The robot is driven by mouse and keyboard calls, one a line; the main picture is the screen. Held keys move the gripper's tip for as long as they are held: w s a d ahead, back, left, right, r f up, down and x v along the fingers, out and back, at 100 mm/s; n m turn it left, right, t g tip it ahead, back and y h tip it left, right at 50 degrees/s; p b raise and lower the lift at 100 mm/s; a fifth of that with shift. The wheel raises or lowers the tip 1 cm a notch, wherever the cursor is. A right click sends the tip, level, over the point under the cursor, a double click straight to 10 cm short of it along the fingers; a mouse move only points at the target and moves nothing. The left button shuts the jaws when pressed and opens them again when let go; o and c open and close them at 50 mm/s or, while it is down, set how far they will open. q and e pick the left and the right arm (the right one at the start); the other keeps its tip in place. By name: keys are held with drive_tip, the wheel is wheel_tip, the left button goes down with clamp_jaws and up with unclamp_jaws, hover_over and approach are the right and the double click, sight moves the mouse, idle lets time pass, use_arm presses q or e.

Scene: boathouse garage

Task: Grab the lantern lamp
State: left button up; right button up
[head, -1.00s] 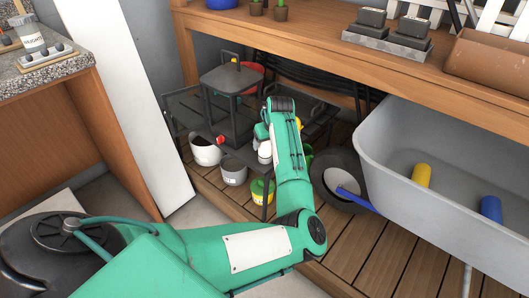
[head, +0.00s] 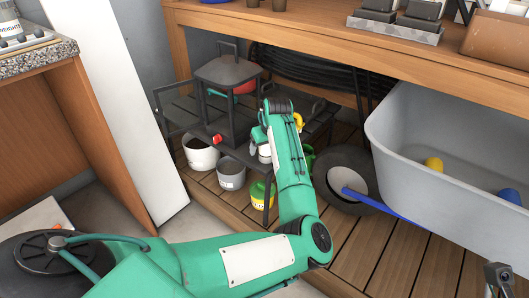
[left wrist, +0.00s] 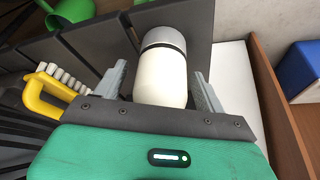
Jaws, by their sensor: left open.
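In the left wrist view my left gripper (left wrist: 160,80) is open. A white cylinder with a grey metallic cap (left wrist: 162,82) lies between its fingers in the picture, with gaps on both sides. A white item also shows by the gripper in the head view (head: 264,152). I cannot tell whether this cylinder is the lamp. A dark part at the lower right may be my right gripper.
A grey tub (head: 440,145) and a wheel (head: 347,181) stand to the right. Pots (head: 232,174) stand under the slatted table. A yellow-handled brush (left wrist: 48,95) lies left of the gripper. A wooden bench (head: 345,42) overhangs from behind.

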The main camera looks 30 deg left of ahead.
use_arm(q)
drive_tip(key=shift+c, duration=0.2)
drive_tip(key=c, duration=1.1)
drive_tip(key=shift+r, duration=0.2)
